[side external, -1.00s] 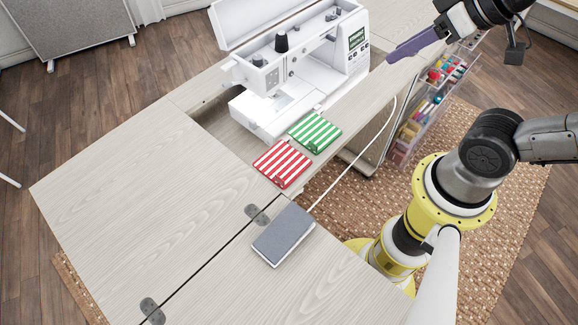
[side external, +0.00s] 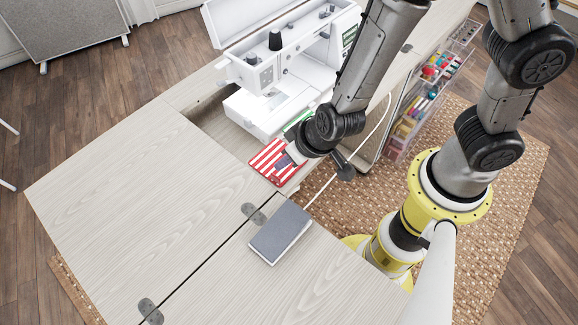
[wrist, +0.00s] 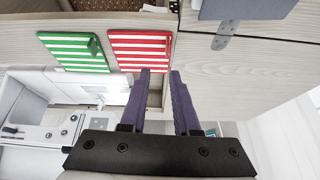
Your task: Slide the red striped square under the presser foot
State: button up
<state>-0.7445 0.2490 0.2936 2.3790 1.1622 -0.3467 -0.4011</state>
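The red striped square (side external: 265,160) lies flat on the cabinet top in front of the sewing machine (side external: 262,75). It also shows in the wrist view (wrist: 133,48), with a small raised tab near its right side. My gripper (wrist: 160,72) is open and empty, with its two purple fingers apart and their tips at the square's near right edge in that view. In the side view, my gripper (side external: 287,161) is low over the square and covers part of it. I cannot tell whether it touches. The presser foot cannot be made out clearly in either view.
A green striped square (wrist: 75,50) lies beside the red one, mostly hidden by my arm in the side view. A grey book-like block (side external: 280,232) lies on the cabinet. The large left cabinet top (side external: 135,195) is clear. A white cable runs past the cabinet edge.

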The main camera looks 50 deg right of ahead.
aim_at(277, 178)
jog(key=shift+n, duration=0.3)
jog(key=shift+w+a+f, duration=0.2)
jog(key=shift+f, duration=0.9)
jog(key=shift+w+a+f, duration=0.2)
jog(key=shift+f, duration=0.85)
jog(key=shift+w+a+f, duration=0.2)
jog(key=shift+f, duration=0.9)
grip_shut()
jog(key=shift+r, duration=2.5)
